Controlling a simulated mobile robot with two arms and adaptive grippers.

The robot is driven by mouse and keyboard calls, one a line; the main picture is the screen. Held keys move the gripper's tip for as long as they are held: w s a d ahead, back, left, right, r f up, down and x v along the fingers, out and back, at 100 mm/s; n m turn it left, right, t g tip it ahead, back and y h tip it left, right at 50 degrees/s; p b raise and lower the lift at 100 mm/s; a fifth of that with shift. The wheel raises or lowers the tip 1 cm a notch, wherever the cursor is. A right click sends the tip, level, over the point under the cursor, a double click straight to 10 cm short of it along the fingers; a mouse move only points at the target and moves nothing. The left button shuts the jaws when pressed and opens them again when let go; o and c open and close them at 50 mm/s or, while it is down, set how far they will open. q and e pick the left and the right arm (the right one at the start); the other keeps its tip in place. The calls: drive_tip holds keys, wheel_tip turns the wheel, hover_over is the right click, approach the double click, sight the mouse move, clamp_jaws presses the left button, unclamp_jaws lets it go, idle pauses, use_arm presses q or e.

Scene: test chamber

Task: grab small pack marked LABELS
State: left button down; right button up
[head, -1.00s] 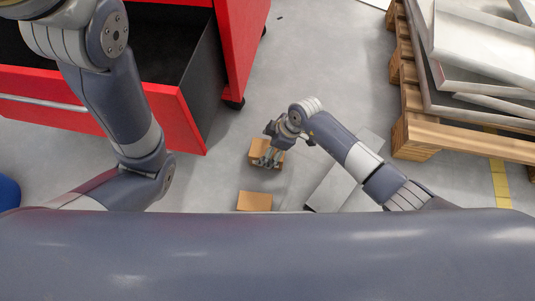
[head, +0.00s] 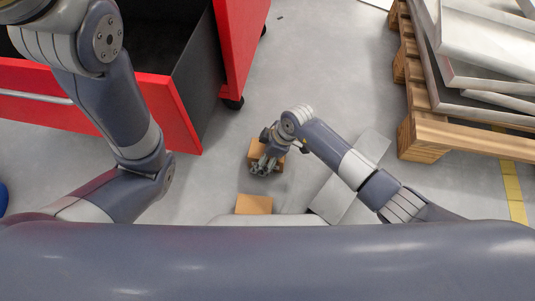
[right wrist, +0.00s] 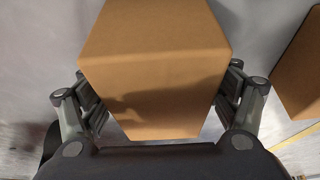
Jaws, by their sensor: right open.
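A small brown cardboard box (head: 254,151) stands on the floor under my right gripper (head: 265,168), which partly covers it in the head view. In the right wrist view the same box (right wrist: 155,65) fills the space between the open fingers of my right gripper (right wrist: 160,105). I cannot tell whether the fingers touch it. A second brown box (head: 254,204) lies nearer my body; the box at the right edge of the right wrist view (right wrist: 302,70) is probably this one. I can read no LABELS marking on either box. My left gripper is out of view.
A red cabinet (head: 238,50) with an open drawer (head: 185,120) stands at the left. A wooden pallet (head: 470,138) with metal sheets is at the right. A grey flat piece (head: 335,198) lies under my right arm. The floor beyond the first box is clear.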

drive_tip(key=shift+f, duration=0.2)
idle(0.3)
drive_tip(key=c, duration=1.3)
